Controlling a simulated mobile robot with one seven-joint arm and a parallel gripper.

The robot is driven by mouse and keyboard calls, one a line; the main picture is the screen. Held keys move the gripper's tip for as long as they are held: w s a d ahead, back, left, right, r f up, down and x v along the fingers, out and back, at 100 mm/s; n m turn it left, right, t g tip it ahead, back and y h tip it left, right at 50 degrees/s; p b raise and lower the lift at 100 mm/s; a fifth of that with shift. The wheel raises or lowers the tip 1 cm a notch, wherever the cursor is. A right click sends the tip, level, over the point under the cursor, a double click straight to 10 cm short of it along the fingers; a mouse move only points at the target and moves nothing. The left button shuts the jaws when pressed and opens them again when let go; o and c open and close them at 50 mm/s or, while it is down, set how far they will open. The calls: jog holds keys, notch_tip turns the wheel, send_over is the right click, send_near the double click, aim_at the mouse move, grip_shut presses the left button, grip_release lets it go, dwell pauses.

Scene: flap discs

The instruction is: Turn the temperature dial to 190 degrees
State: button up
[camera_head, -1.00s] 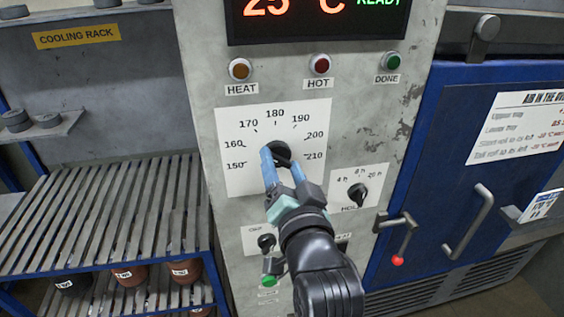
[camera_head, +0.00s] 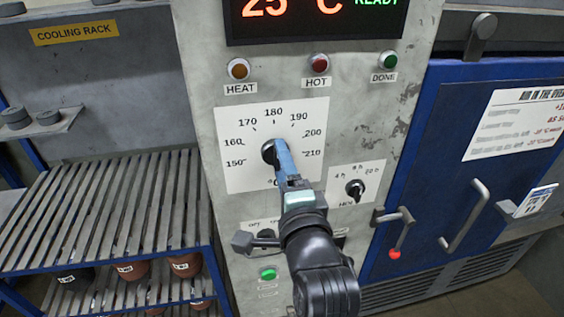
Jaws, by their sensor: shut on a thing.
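The temperature dial (camera_head: 267,151) is a black knob on a white scale plate (camera_head: 238,178) marked 150 to 210. The 190 mark (camera_head: 299,117) is at the upper right of the scale. My gripper (camera_head: 276,146) is at the dial, its blue fingers shut on the knob. The fingers look edge-on, one in front of the other. They hide most of the knob, so I cannot tell where its pointer stands.
A display (camera_head: 315,14) reads 25 °C and READY above three lamps. The hours dial (camera_head: 355,189) is right of my gripper. A blue oven door (camera_head: 440,130) is at right, a cooling rack (camera_head: 110,205) at left.

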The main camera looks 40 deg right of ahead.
jog(key=m, duration=0.6)
jog(key=shift+f+m, duration=0.15)
jog(key=shift+m, duration=0.15)
dwell(0.5)
jog(key=o, duration=1.4)
jog(key=shift+a, duration=0.1)
jog(key=shift+v, duration=6.45)
